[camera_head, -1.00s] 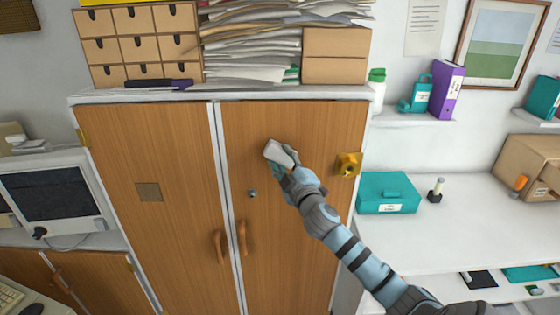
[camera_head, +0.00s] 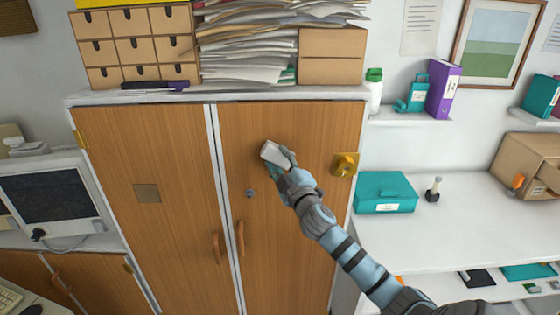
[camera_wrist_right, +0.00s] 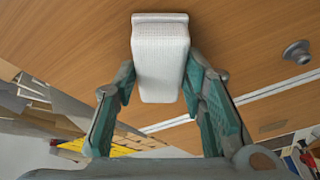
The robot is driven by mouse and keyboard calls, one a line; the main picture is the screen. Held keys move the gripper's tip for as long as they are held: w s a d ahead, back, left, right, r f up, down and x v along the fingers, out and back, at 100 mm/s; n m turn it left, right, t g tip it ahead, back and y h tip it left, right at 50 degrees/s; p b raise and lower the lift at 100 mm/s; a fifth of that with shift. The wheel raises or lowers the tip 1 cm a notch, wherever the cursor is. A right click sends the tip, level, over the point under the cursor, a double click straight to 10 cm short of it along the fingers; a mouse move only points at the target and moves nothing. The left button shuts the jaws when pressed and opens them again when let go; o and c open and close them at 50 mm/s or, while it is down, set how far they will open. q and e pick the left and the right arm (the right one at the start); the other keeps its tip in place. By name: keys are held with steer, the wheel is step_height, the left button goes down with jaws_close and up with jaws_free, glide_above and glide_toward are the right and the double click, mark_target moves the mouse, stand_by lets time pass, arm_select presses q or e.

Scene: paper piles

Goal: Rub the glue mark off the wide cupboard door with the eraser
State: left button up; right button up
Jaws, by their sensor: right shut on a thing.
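The eraser (camera_head: 271,152) is a white block at the upper middle of the right-hand wooden cupboard door (camera_head: 305,240). My right gripper (camera_head: 281,159) is shut on it. In the right wrist view the eraser (camera_wrist_right: 160,58) sits between the two green fingers. Its far end is against the door or very close to it; I cannot tell which. No glue mark shows on the bare wood around the eraser; the wood behind it is hidden. The left-hand door (camera_head: 165,245) has a square brownish patch (camera_head: 147,193). My left gripper is not in view.
A yellow fitting (camera_head: 344,164) sticks out at the right door's right edge. A round knob (camera_head: 250,193) and curved handles (camera_head: 239,238) stand out near the middle. Paper piles (camera_head: 240,60) and small drawers (camera_head: 137,47) stand on top. A teal box (camera_head: 385,192) is on the right counter.

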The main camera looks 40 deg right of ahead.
steer(key=shift+w+a, duration=0.55)
steer(key=shift+a, duration=0.15)
steer(key=shift+s+d, duration=0.45)
steer(key=shift+d, duration=0.2)
steer(key=shift+s+d, duration=0.2)
steer(key=shift+d, duration=0.05)
steer(key=shift+w+a+r, duration=0.1)
steer(key=shift+w+a, duration=0.1)
steer(key=shift+a, duration=0.15)
steer(key=shift+w+a, duration=0.1)
steer(key=shift+a, duration=0.05)
steer(key=shift+a, duration=0.15)
steer(key=s+a+p, duration=0.1)
steer(key=s+a, duration=0.3)
steer(key=s, duration=0.1)
steer(key=shift+s, duration=0.2)
